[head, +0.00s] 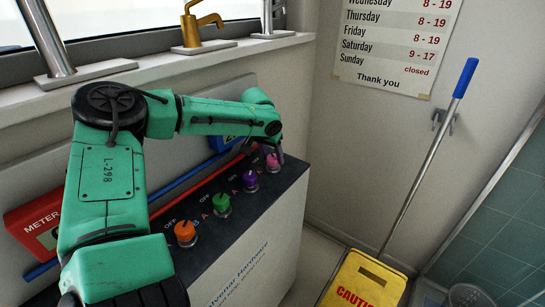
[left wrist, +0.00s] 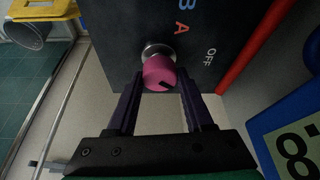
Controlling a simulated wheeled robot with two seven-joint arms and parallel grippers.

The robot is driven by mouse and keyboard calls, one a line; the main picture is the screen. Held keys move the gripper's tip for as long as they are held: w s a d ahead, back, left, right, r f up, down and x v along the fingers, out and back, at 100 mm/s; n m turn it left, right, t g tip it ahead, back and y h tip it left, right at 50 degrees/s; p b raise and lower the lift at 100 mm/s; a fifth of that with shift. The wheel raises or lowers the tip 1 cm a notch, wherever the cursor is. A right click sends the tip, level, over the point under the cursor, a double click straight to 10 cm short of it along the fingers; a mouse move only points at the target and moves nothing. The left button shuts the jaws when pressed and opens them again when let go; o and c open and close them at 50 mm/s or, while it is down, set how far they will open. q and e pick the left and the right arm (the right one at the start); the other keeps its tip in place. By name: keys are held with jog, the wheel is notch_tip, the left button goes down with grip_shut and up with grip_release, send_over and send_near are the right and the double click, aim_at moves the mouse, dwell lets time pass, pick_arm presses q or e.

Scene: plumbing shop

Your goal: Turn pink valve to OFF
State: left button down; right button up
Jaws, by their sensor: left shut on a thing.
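The pink valve (head: 273,161) is the last knob at the far right end of the dark panel (head: 237,206). In the left wrist view the pink valve (left wrist: 159,74) sits between the dark fingers of my left gripper (left wrist: 161,80), which is shut on it. A black mark shows on the knob's lower right face. My right gripper is not in view.
Purple (head: 250,181), green (head: 222,204) and orange (head: 185,233) valves line the panel. A red meter (head: 37,226) stands at the left, and a blue meter (left wrist: 292,140) beside the panel. A yellow caution sign (head: 363,282) and mop handle (head: 425,160) stand at the right.

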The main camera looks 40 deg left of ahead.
pick_arm(q)
jog(key=n+y+b, duration=0.1)
jog(key=n, duration=0.2)
jog(key=shift+w+n, duration=0.1)
jog(key=shift+n, duration=0.2)
jog(key=shift+d+r+n+g+y, duration=0.1)
jog(key=shift+n+g+y, duration=0.55)
jog(key=shift+n, duration=1.15)
jog(key=shift+c, duration=1.4)
grip_release()
jog(key=v, duration=1.4)
jog(key=shift+r+b, duration=0.25)
jog(key=shift+b, duration=0.2)
